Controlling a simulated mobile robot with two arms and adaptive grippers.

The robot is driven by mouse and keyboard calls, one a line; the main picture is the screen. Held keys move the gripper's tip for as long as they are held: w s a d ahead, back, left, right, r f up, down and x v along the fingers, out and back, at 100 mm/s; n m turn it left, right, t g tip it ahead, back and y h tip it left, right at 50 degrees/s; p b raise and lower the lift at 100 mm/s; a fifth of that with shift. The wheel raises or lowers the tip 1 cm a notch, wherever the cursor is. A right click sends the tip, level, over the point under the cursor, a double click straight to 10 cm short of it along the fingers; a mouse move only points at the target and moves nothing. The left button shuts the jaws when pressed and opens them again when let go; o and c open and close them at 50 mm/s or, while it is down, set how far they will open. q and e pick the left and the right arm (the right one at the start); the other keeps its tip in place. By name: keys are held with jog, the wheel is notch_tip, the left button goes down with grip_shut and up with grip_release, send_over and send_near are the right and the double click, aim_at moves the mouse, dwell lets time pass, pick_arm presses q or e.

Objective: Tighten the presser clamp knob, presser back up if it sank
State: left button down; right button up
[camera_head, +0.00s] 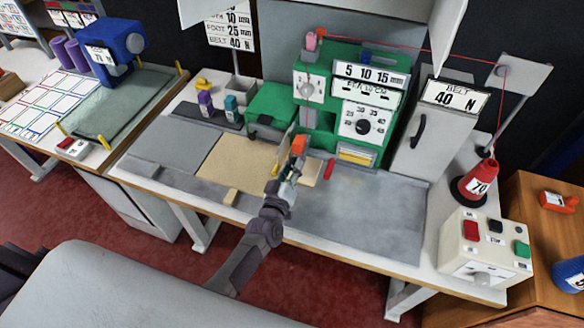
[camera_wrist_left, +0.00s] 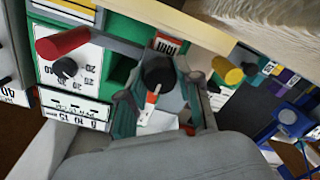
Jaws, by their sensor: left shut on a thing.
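My left gripper (camera_head: 293,168) is at the front of the green sewing machine (camera_head: 262,108), near its presser area. In the left wrist view the fingers of the gripper (camera_wrist_left: 156,92) are closed around a dark round knob (camera_wrist_left: 159,72). A white and orange part shows just below that knob. The arm and fingers hide the knob in the head view, where an orange block (camera_head: 299,144) shows at the fingertips. The height of the presser is hard to tell behind the gripper. My right gripper is not in view.
A red handle (camera_head: 329,169) and a black dial (camera_head: 363,127) are to the right of the gripper. A red thread cone (camera_head: 477,182) and a button box (camera_head: 484,248) stand at the table's right end. The grey table top (camera_head: 375,217) in front is clear.

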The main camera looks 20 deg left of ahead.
pick_arm(q)
jog(key=c, duration=0.8)
grip_release()
jog(key=s, duration=1.2)
jog(key=shift+a+r, duration=0.1)
jog(key=shift+r, duration=0.1)
